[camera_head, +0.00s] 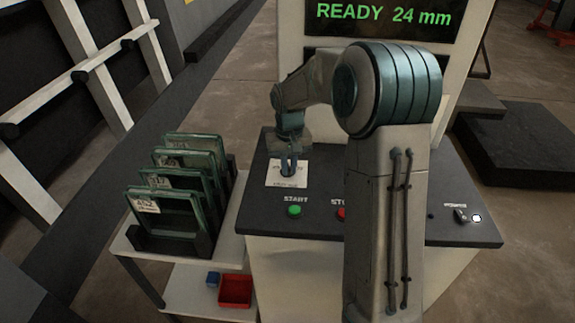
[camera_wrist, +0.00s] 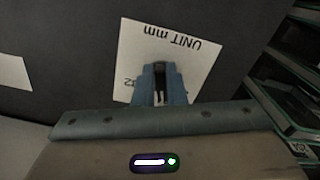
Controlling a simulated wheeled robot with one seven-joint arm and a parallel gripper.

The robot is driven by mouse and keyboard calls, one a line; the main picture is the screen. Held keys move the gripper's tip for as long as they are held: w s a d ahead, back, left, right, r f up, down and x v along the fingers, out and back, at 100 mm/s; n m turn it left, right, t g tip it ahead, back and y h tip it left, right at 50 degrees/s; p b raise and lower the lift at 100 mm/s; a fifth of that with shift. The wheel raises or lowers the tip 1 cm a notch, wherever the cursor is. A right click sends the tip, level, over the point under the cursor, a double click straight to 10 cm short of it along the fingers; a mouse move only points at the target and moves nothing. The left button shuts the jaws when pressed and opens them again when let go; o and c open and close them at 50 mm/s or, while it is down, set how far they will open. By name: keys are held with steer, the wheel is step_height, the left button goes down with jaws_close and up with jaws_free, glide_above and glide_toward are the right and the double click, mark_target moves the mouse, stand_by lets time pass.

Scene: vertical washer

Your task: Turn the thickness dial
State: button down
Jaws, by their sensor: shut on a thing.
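The thickness dial's white scale plate (camera_head: 299,178) lies on the dark control panel. In the wrist view the plate (camera_wrist: 192,62) shows the words "UNIT mm" upside down. My gripper (camera_head: 288,168) points down at the middle of the plate and is shut on the dial. In the wrist view my gripper's blue fingers (camera_wrist: 160,80) cover most of the dial, so its pointer and setting are hidden. The display (camera_head: 383,15) behind the panel reads "READY 24 mm" in green.
A green START button (camera_head: 294,211) and a partly hidden red button (camera_head: 341,213) sit in front of the plate. A small switch (camera_head: 460,215) is at the panel's right. A rack of labelled green frames (camera_head: 172,222) stands close on the left, above a red bin (camera_head: 235,291).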

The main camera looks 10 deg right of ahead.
steer(key=n, duration=0.4)
steer(key=shift+w+d+n, duration=0.1)
steer(key=shift+d+n, duration=0.2)
steer(key=shift+d, duration=0.05)
steer(key=shift+w+d+n+p, duration=0.15)
steer(key=shift+n+p, duration=0.35)
steer(key=shift+n, duration=1.1)
steer(key=c, duration=1.5)
jaws_free()
step_height(320, 180, up, 14)
steer(key=shift+f+b, duration=0.1)
steer(key=shift+b, duration=0.35)
